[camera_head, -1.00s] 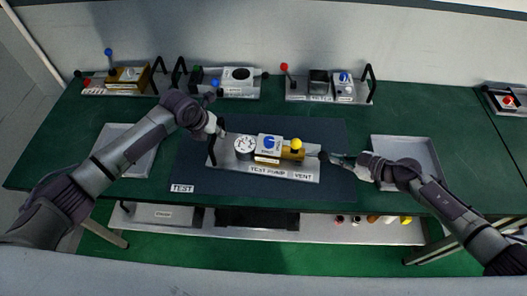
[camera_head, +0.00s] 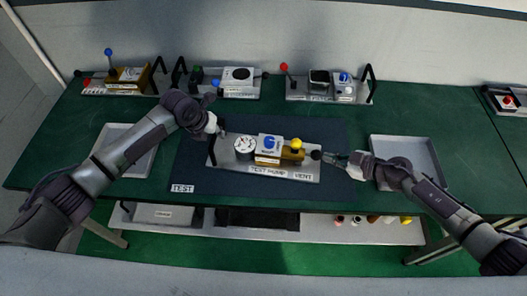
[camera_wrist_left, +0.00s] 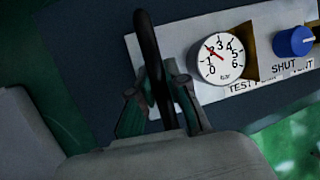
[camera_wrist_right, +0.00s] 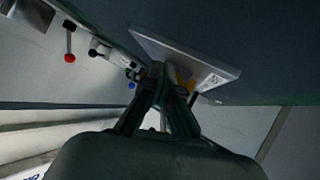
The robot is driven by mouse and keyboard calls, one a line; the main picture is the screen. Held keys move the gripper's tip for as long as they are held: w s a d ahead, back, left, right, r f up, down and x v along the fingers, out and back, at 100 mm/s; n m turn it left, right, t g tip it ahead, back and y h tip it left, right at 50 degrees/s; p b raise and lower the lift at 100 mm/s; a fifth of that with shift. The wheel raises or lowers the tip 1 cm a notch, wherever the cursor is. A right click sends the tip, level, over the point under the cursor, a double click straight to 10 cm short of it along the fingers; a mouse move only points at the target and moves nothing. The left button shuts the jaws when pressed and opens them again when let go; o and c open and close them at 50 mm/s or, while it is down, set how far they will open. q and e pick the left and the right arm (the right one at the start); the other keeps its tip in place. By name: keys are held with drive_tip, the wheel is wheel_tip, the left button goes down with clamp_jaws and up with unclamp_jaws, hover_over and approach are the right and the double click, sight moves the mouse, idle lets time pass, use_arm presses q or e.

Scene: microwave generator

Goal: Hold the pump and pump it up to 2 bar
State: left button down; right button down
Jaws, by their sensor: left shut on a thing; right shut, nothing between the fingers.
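The test pump (camera_head: 238,168) is a pale plate on the dark mat, with a round gauge (camera_head: 245,147), a blue vent knob (camera_head: 270,143), a brass body (camera_head: 292,156) with a yellow ball, and a black knob (camera_head: 316,155) at its right end. In the left wrist view the gauge's (camera_wrist_left: 221,60) red needle points near 2, and the blue knob (camera_wrist_left: 293,41) is above "SHUT". My left gripper (camera_head: 216,132) is shut on the black handle (camera_wrist_left: 149,50) at the plate's left end. My right gripper (camera_head: 332,158) is shut and empty, just right of the black knob; contact is unclear.
Empty grey trays stand left (camera_head: 146,165) and right (camera_head: 433,160) of the mat (camera_head: 225,190). Several other devices on plates line the back, including one with a red-ball lever (camera_head: 285,68). A lower shelf (camera_head: 300,230) runs under the table.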

use_arm(q)
drive_tip(key=shift+s+f, duration=0.2)
drive_tip(key=shift+f, duration=0.05)
use_arm(e)
drive_tip(key=shift+s+d, duration=0.15)
drive_tip(key=shift+d, duration=1.25)
drive_tip(key=shift+s+d, duration=0.15)
drive_tip(key=shift+d, duration=1.2)
drive_tip(key=shift+a, duration=0.25)
drive_tip(key=shift+d, duration=0.3)
drive_tip(key=shift+s+d+r, duration=0.1)
drive_tip(key=shift+d+r, duration=0.65)
drive_tip(key=shift+r, duration=0.25)
drive_tip(key=shift+s+d+r, duration=0.1)
drive_tip(key=shift+d+r, duration=0.6)
drive_tip(key=shift+r, duration=0.25)
